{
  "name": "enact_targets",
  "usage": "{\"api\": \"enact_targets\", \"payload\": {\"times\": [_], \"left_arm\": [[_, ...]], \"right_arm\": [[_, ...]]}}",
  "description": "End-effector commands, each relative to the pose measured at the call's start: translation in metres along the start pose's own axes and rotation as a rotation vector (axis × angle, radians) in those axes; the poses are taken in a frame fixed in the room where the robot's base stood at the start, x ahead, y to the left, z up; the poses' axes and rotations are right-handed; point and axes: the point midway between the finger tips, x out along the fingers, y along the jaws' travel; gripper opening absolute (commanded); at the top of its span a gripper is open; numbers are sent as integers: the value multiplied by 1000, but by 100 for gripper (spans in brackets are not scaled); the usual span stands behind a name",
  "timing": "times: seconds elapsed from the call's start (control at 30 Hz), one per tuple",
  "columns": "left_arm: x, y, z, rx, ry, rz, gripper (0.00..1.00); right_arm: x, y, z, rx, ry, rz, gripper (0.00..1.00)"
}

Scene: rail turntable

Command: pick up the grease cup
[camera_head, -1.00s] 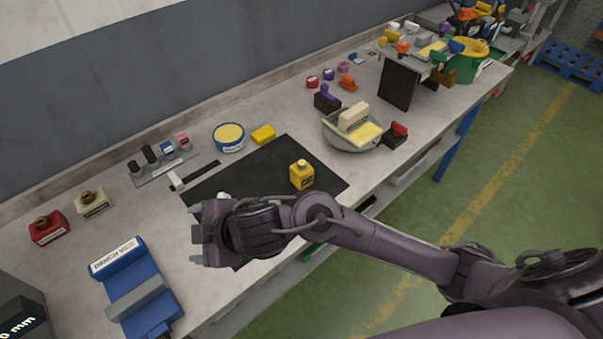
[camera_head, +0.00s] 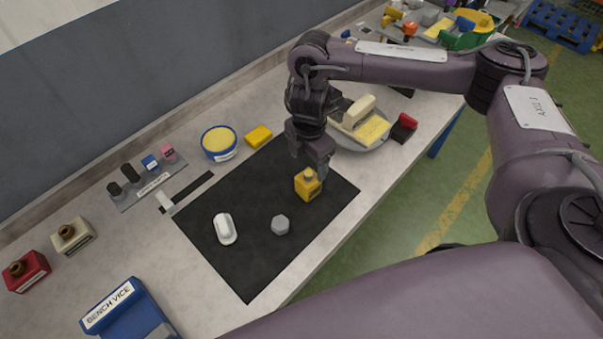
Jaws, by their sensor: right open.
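No legible label names the grease cup. A small yellow block-shaped container with a short round cap (camera_head: 308,186) stands upright on the black mat (camera_head: 250,265), near its right edge, and may be it. A round blue tub with a yellow top (camera_head: 219,143) stands behind the mat. My right gripper (camera_head: 311,172) points down, open and empty, just above and behind the yellow container. Its fingertips are close to the cap; I cannot tell whether they touch it. My left gripper is not in view.
A white rounded piece (camera_head: 225,229) and a grey hexagonal piece (camera_head: 281,225) lie on the mat. A yellow block (camera_head: 258,136) lies behind it. The blue bench vice (camera_head: 128,311) is front left.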

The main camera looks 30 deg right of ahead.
Motion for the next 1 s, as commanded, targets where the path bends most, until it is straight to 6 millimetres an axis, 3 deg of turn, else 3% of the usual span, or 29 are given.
{"api": "enact_targets", "payload": {"times": [0.3, 0.43, 0.67, 0.87, 1.0], "left_arm": [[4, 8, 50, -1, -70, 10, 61], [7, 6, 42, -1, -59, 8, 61], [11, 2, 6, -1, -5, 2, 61], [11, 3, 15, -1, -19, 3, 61], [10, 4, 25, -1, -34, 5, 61]], "right_arm": [[33, -1, -4, 0, 2, -2, 73], [50, -2, -6, 0, 3, -3, 73], [68, -1, -5, -1, 0, 1, 73], [68, 0, -5, -2, 0, 2, 73], [68, 0, -5, -2, 0, 2, 56]]}}
